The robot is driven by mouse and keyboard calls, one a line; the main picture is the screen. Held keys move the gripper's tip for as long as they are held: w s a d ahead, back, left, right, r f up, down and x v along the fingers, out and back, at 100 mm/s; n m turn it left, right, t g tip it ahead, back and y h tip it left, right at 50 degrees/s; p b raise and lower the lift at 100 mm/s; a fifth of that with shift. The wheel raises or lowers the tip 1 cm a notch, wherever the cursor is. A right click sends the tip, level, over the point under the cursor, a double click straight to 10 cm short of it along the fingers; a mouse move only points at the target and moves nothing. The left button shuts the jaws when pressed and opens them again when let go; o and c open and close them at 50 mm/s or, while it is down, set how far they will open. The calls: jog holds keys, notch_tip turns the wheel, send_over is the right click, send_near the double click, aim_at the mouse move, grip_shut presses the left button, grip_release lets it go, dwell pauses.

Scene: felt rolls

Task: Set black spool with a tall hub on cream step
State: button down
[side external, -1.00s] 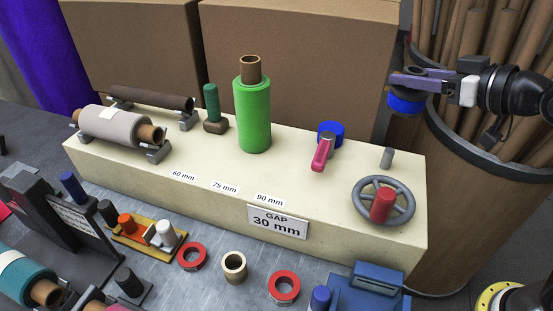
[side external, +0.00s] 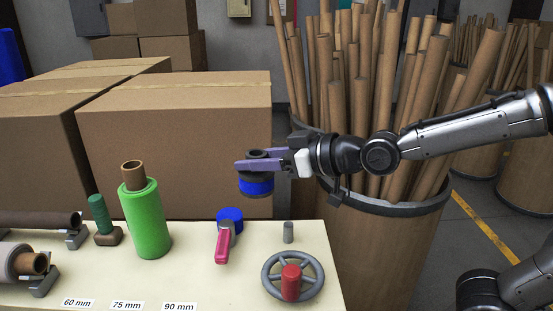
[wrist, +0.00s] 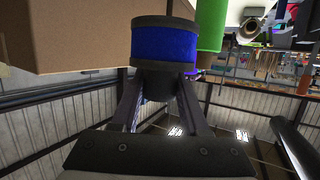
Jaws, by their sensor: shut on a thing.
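The black spool (side external: 257,188) has a band of blue wound around it and a narrower black hub on top. My gripper (side external: 255,161), with purple fingers, is shut on the hub. The spool hangs upright in the air above the back right part of the cream step (side external: 195,262), clear of its top. In the wrist view, the spool's blue band (wrist: 165,45) and black rims fill the upper middle, with my gripper's fingers (wrist: 160,88) on either side of the hub. The spool's underside is hidden in the side view.
On the step stand a green roll (side external: 146,220), a dark green peg-like tool (side external: 102,215), a pink-handled blue tool (side external: 223,245), a grey peg (side external: 288,232) and a grey handwheel (side external: 272,270) with a red knob. Large cardboard boxes (side external: 175,150) and a tube bin (side external: 390,240) are behind.

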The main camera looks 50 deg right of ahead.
jog(key=w+a+f+n+y, duration=0.15)
jog(key=w+a, duration=0.25)
jog(key=a, duration=0.6)
jog(key=n+g+y, duration=0.2)
send_over(151, 295)
notch_tip(151, 295, down, 6)
jog(key=shift+w+m, duration=0.1)
jog(key=shift+m, duration=0.15)
jog(key=shift+f, duration=0.1)
jog(key=shift+f, duration=3)
jog(key=shift+f, duration=0.45)
jog(key=shift+c, duration=1.7)
grip_release()
jog(key=shift+f, duration=0.1)
